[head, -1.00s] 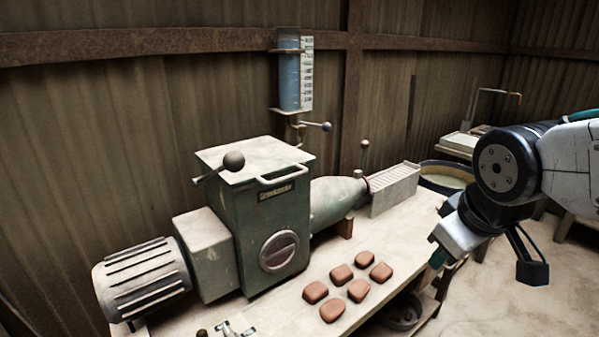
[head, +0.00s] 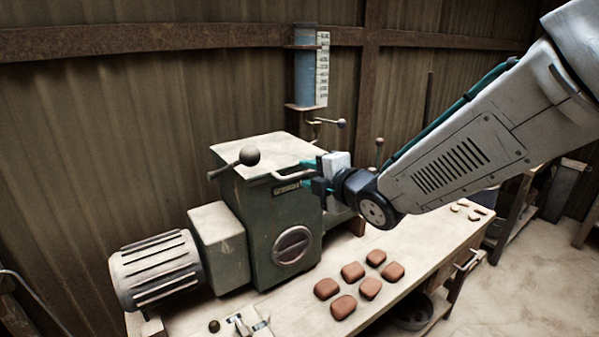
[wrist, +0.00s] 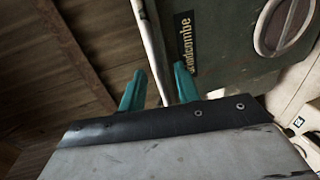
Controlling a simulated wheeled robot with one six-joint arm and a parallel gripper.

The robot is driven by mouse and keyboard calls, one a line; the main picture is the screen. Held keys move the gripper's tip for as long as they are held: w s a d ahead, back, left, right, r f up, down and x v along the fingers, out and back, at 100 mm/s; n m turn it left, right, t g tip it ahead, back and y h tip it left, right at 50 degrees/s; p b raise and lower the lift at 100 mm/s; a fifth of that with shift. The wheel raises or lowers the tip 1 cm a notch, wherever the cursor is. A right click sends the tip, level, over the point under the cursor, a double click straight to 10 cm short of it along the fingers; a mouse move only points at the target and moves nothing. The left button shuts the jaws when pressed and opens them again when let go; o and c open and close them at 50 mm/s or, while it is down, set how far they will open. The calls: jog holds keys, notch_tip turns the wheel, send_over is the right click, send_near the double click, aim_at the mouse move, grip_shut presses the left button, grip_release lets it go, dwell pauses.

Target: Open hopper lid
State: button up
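The hopper lid (head: 262,150) is a pale flat plate lying shut on top of the green machine body (head: 255,225). A bar handle (head: 285,174) runs along its front right edge; the wrist view shows it as a pale bar (wrist: 149,45). My gripper (head: 308,174) is at the right end of this handle. In the wrist view its two teal fingers (wrist: 158,85) stand apart, with the bar running between them and gaps visible beside it. The fingers look open and not closed on the bar. In the head view my arm hides the machine's right part.
A ball-ended lever (head: 249,156) sticks out by the lid's left side. A water gauge (head: 306,75) hangs on the wall behind, with a small lever (head: 341,123) below. Several clay pieces (head: 352,272) lie on the bench (head: 420,255). A motor (head: 155,268) stands at left.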

jog(key=shift+x, duration=2.05)
jog(key=shift+f, duration=0.1)
grip_shut()
